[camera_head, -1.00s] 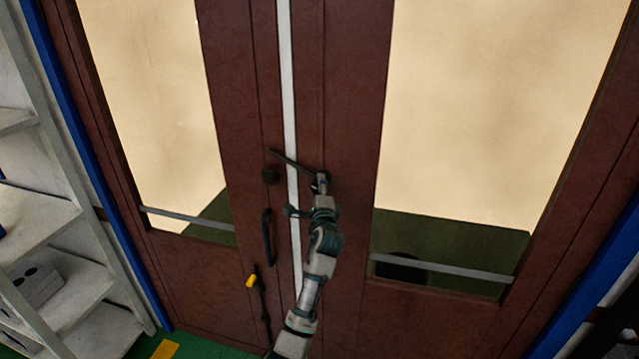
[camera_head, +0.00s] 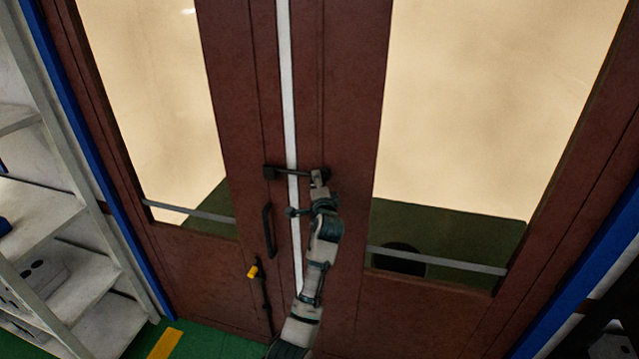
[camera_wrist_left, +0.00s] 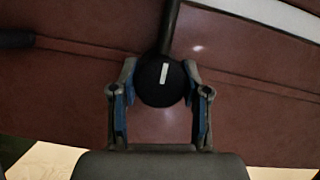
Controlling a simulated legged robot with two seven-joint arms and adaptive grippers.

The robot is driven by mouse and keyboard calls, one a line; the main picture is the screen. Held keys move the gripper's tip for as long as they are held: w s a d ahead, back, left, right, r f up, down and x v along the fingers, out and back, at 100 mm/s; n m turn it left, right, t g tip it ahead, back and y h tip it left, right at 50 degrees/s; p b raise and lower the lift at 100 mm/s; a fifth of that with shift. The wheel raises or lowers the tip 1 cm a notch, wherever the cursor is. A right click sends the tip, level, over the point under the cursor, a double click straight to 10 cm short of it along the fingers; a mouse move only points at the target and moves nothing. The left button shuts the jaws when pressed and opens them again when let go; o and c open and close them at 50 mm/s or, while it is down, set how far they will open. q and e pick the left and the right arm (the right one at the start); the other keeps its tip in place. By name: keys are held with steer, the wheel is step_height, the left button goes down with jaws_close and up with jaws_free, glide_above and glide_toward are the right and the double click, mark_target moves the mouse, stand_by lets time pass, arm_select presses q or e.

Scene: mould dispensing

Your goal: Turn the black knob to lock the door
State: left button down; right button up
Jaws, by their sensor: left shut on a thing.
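The brown double door (camera_head: 350,120) stands shut in the head view, with a pale strip (camera_head: 284,70) down its seam. A dark latch bar (camera_head: 295,172) lies about level across the strip, its left end at a dark catch (camera_head: 269,173) on the left leaf. My left gripper (camera_head: 318,178) is at the bar's right end. In the left wrist view the round black knob (camera_wrist_left: 161,84) with a white mark sits between the two blue-padded fingers of my left gripper (camera_wrist_left: 160,95), which are shut on it. The bar (camera_wrist_left: 170,28) runs up from the knob. My right gripper is out of view.
A black pull handle (camera_head: 268,230) and a yellow-ended dark lever (camera_head: 253,272) are on the left leaf. Grey shelves (camera_head: 60,215) stand at the far left. Green floor (camera_head: 215,340) shows at the bottom.

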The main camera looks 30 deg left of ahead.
arm_select(q)
steer(key=shift+f, duration=0.15)
steer(key=c, duration=0.6)
jaws_free()
steer(key=shift+o, duration=0.3)
steer(key=shift+a, duration=0.15)
steer(key=shift+a, duration=0.1)
steer(key=v, duration=1.2)
steer(key=shift+f, duration=0.1)
